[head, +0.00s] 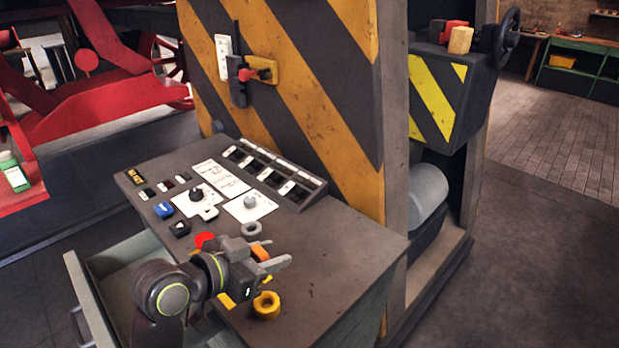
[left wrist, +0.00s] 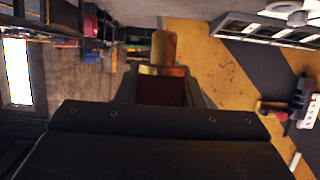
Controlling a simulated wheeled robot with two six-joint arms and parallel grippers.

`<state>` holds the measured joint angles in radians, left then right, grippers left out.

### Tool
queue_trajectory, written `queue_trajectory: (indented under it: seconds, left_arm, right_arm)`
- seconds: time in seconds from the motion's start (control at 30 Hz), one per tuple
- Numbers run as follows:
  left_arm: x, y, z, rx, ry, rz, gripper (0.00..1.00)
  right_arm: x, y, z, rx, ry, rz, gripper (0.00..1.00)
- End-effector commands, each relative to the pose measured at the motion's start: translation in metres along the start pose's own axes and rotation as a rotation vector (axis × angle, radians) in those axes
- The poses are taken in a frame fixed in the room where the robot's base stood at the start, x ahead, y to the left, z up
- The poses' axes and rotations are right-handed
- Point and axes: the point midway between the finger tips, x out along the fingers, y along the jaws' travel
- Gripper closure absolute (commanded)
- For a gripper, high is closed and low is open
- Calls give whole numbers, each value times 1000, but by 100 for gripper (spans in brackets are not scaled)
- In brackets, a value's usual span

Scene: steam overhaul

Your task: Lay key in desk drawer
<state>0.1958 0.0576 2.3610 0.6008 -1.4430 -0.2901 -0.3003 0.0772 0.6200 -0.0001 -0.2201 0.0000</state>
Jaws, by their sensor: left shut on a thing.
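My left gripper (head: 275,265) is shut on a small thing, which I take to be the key. Only an orange bit of the key (head: 261,253) shows between the fingers in the head view. In the left wrist view a red and brass-yellow piece (left wrist: 160,90) stands out beyond the dark gripper body; its full shape is hidden. The gripper is over the desk top (head: 340,250), to the right of the drawer. The desk drawer (head: 75,270) is pulled open at the left; my arm covers part of it, and its visible inside looks empty. My right gripper is out of view.
A control panel with knobs and switches (head: 250,200) covers the back of the desk. A grey ring (head: 251,231) and a yellow ring (head: 267,305) are close to the gripper. A striped panel (head: 310,90) rises behind. Floor is clear at the right.

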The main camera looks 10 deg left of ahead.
Motion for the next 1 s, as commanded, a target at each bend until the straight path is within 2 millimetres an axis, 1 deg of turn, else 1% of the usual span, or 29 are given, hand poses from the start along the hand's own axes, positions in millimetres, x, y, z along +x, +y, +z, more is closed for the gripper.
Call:
queue_trajectory:
  seconds: [0.13,0.27,0.4,0.6,0.8,1.0]
  left_arm:
    - [-1,-8,-8,-19,3,-50,90]
    - [-6,-26,-24,-65,8,-163,90]
    - [-17,-48,-42,-130,9,-318,90]
    - [-36,-69,-61,-209,8,-499,90]
    - [-48,-79,-68,-248,4,-593,90]
    - [-50,-81,-69,-255,1,-611,90]
  right_arm:
    - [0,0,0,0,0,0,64]
    - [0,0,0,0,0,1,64]
    - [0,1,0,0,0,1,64]
    - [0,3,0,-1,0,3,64]
    - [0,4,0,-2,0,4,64]
    - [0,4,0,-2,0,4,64]
